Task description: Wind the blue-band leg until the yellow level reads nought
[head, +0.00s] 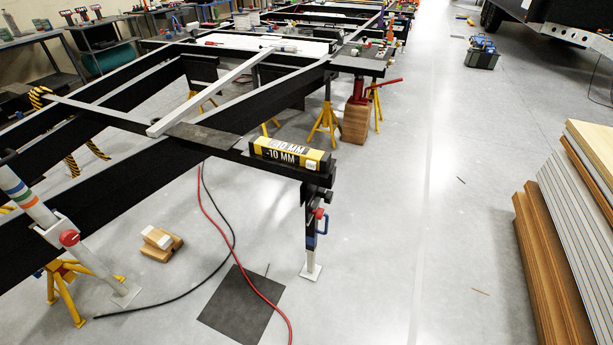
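The yellow-and-black level (291,154) lies on the near corner of the black chassis frame (235,152). Neither of my grippers shows in the head view.
Yellow stands (325,122) and a red jack (359,92) on wood blocks support the frame. A red hose (222,222) and dark mat (241,305) lie on the floor.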

